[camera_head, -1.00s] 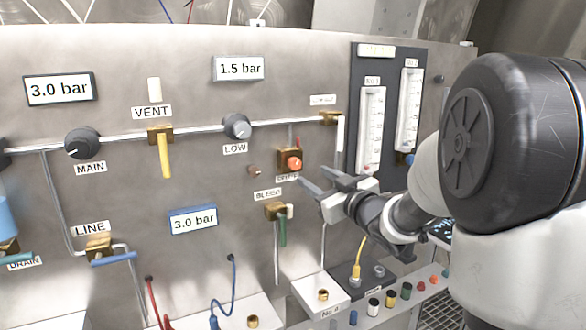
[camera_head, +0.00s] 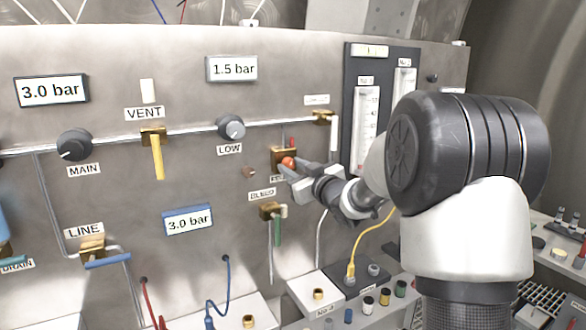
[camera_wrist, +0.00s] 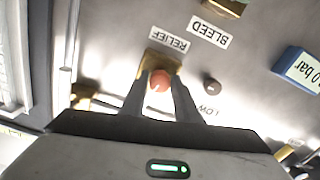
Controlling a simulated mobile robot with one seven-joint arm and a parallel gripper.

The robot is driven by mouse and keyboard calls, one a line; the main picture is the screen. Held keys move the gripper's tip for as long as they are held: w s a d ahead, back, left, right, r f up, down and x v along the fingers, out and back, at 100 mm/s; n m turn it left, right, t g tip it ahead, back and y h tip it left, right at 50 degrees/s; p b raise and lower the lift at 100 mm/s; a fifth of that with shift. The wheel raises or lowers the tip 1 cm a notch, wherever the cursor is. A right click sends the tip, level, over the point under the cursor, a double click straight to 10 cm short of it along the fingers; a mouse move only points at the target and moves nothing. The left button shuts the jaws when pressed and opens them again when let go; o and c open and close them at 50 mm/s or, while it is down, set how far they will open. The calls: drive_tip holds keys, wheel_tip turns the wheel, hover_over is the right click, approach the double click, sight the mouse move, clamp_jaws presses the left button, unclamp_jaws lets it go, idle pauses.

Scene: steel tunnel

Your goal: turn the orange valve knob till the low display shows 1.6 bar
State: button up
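The orange valve knob (camera_head: 289,162) is on a brass block on the steel panel, right of centre. It also shows in the wrist view (camera_wrist: 160,80), below the upside-down RELIEF label. My gripper (camera_wrist: 162,84) is open, with one finger on each side of the knob; I cannot tell whether they touch it. In the head view my gripper (camera_head: 287,173) is at the knob and partly covers it and its label. The low display (camera_head: 232,68) above the grey LOW knob (camera_head: 231,127) reads 1.5 bar.
The green BLEED valve (camera_head: 275,220) is just below my gripper. The flow meter board (camera_head: 366,85) is to the right. The main display (camera_head: 52,90) and the blue-framed display (camera_head: 188,220) each read 3.0 bar. A yellow cable (camera_head: 370,240) hangs below my wrist.

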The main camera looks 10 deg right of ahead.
drive_tip(key=c, duration=0.5)
drive_tip(key=m+p, duration=0.1)
drive_tip(key=m, duration=0.1)
drive_tip(key=shift+r+m+p, duration=0.1)
drive_tip(key=shift+m+p, duration=0.2)
drive_tip(key=shift+p, duration=0.05)
drive_tip(key=shift+c, duration=0.2)
drive_tip(key=shift+m, duration=0.8)
drive_tip(key=o, duration=1.1)
drive_tip(key=shift+c, duration=0.2)
drive_tip(key=v, duration=1.7)
drive_tip(key=shift+s, duration=0.2)
